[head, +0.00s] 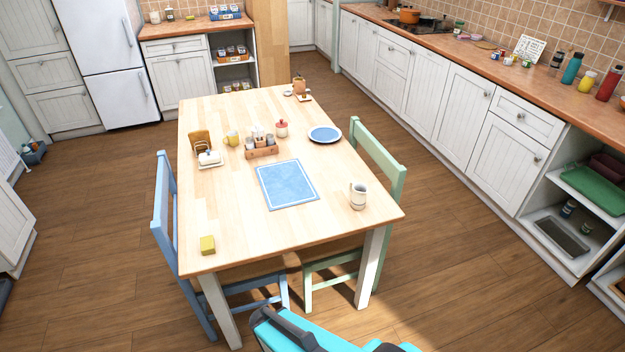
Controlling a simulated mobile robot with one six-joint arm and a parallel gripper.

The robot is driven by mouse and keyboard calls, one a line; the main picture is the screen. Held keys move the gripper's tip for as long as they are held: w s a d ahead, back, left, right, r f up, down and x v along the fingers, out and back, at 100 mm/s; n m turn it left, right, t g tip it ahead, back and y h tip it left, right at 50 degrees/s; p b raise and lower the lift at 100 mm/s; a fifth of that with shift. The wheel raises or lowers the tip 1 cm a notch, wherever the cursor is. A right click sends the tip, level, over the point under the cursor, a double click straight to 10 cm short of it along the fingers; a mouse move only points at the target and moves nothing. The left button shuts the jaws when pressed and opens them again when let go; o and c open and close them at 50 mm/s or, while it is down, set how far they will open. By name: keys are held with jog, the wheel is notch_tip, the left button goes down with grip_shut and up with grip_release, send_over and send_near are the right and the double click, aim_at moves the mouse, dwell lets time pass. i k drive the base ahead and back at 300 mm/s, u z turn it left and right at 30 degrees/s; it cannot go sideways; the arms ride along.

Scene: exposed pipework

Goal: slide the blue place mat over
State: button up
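The blue place mat (287,185) lies flat near the middle of the wooden table (240,225). It is a blue rectangle with a thin white line inside its edge, and nothing lies on it. A teal and dark part of my own arm shows at the bottom edge of the head view, apart from the table. My gripper's fingers do not show.
A mug (358,196) stands right of the mat. A condiment caddy (262,147) and a blue plate (325,134) are behind it. A yellow sponge-like block (208,244) lies front left. Blue (162,215) and green (380,160) chairs flank the table. The tabletop's front is mostly clear.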

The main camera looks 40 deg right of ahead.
aim_at(284, 184)
jog(key=z, duration=0.75)
jog(key=k, duration=0.95)
jog(key=u, duration=0.05)
jog(key=i, duration=0.85)
jog(key=z, duration=0.05)
